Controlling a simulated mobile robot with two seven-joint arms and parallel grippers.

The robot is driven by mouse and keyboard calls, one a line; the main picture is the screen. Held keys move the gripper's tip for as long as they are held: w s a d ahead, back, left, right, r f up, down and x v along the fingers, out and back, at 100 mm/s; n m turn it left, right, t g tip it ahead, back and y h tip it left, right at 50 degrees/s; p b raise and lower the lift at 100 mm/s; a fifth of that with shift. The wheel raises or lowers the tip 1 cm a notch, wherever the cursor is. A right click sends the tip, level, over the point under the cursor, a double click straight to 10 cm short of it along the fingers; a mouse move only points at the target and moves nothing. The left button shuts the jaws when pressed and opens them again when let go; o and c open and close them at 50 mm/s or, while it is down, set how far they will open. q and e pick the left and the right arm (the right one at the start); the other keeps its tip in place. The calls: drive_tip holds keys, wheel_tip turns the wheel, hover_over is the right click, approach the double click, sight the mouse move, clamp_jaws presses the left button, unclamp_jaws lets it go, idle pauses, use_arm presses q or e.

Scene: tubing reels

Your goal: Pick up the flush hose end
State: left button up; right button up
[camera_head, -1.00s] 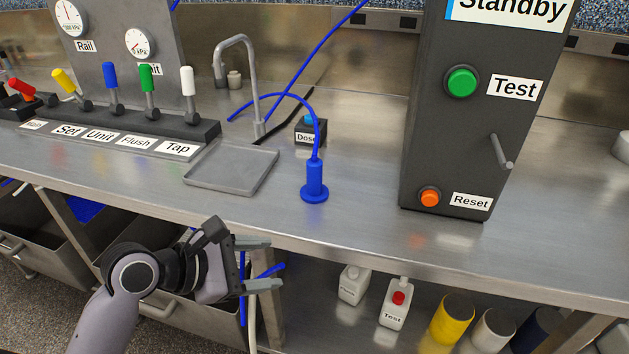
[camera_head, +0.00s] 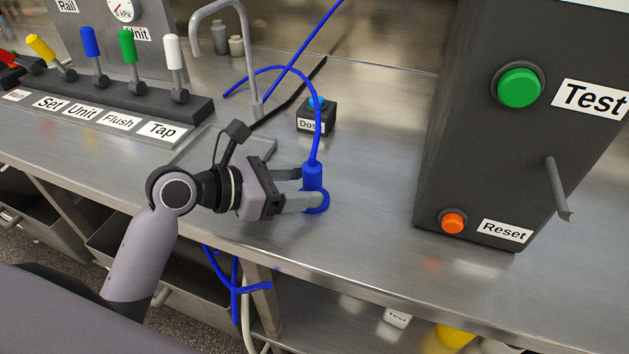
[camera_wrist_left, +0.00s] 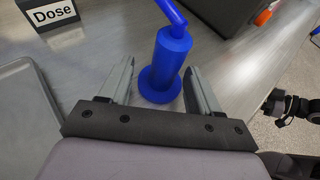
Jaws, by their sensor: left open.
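The blue hose end (camera_head: 312,176) stands upright on its round flange on the steel counter, with a blue hose (camera_head: 318,130) rising from its top. My left gripper (camera_head: 310,188) is open at the hose end, low over the counter. In the left wrist view the hose end (camera_wrist_left: 168,62) stands between the two open fingers (camera_wrist_left: 158,80), with a gap of counter visible on either side. I cannot tell from the pictures whether a finger touches it. In the left wrist view another gripper, perhaps my right (camera_wrist_left: 292,106), shows at the right edge, its jaws unclear.
The Dose button box (camera_head: 317,117) stands behind the hose end. A shallow grey tray (camera_head: 262,146) and a tap (camera_head: 243,60) are to the left, with the valve levers (camera_head: 130,60) beyond. The dark Test/Reset cabinet (camera_head: 470,130) stands to the right. Counter between is clear.

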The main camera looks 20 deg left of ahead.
use_arm(q)
drive_tip(key=x, duration=0.4)
drive_tip(key=shift+d+f, duration=0.2)
drive_tip(key=shift+d, duration=0.25)
drive_tip(key=c, duration=1.1)
drive_tip(key=shift+r, duration=0.1)
